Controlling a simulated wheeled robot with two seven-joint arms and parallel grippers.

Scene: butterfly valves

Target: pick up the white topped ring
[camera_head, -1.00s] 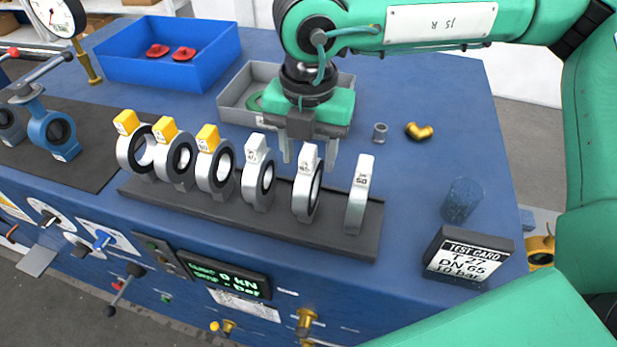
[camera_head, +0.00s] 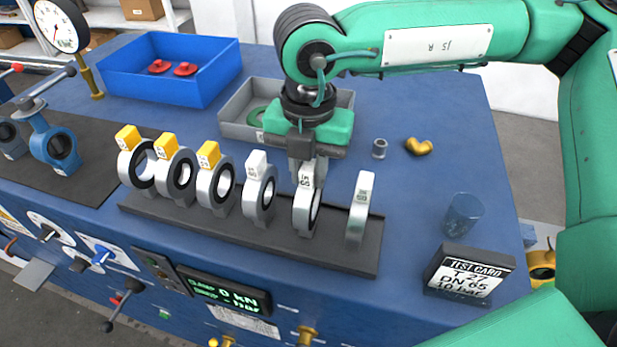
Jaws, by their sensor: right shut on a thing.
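A row of rings stands on a dark rack (camera_head: 340,250). Three on the left have yellow tops; three on the right have white tops. My right gripper (camera_head: 307,172) points down and is shut on the top of the middle white-topped ring (camera_head: 305,215), which stands upright on the rack. Another white-topped ring (camera_head: 266,199) is just left of it, and a third white-topped ring (camera_head: 357,218) is to its right. The fingers partly hide the held ring's top. My left gripper is not in view.
A test card stand (camera_head: 465,272) reads DN 65. A blue cup-like cylinder (camera_head: 463,214), a brass elbow (camera_head: 418,147) and a small metal fitting (camera_head: 379,148) lie right. Behind are a grey tray (camera_head: 236,130) and a blue bin (camera_head: 160,88) with red parts.

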